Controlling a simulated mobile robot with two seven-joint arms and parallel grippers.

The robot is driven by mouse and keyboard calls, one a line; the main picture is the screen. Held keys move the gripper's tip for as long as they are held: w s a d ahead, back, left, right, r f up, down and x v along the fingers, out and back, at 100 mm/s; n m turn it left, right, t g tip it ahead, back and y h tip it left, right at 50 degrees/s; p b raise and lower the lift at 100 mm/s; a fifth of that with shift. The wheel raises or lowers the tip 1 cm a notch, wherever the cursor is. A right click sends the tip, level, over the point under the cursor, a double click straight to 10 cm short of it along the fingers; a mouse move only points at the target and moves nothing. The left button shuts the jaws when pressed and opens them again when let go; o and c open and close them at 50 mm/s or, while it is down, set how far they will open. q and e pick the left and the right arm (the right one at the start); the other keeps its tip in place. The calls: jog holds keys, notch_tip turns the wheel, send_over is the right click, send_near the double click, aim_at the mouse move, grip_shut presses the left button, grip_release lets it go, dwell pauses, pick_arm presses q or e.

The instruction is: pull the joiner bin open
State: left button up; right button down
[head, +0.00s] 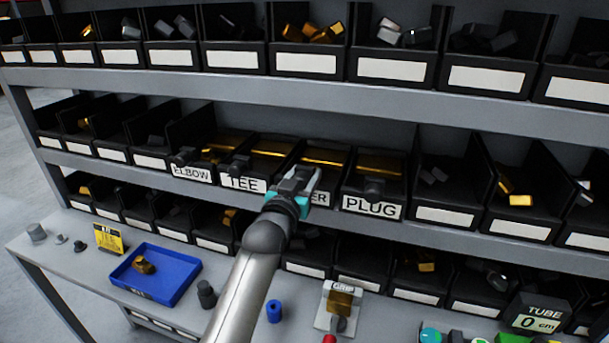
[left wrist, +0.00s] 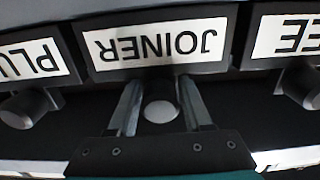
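The joiner bin (left wrist: 158,45) is a dark bin with a white JOINER label, upside down in the left wrist view. In the head view the joiner bin (head: 323,198) sits in the middle shelf row between TEE and PLUG, mostly hidden by my left gripper (head: 297,182). Its front looks about level with its neighbours. In the left wrist view the bin's round grey knob (left wrist: 160,108) lies between the two fingers of my left gripper (left wrist: 160,103). A narrow gap seems to show beside the knob; firm contact is not visible. My right gripper is not in view.
The TEE bin (head: 243,183) and PLUG bin (head: 371,207) stand close on either side, with knobs of their own. Below, a bench (head: 75,262) holds a blue tray (head: 185,278), a blue cylinder (head: 274,311) and a TUBE counter (head: 538,319).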

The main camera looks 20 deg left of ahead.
pick_arm(q)
grip_shut()
dwell(0.9)
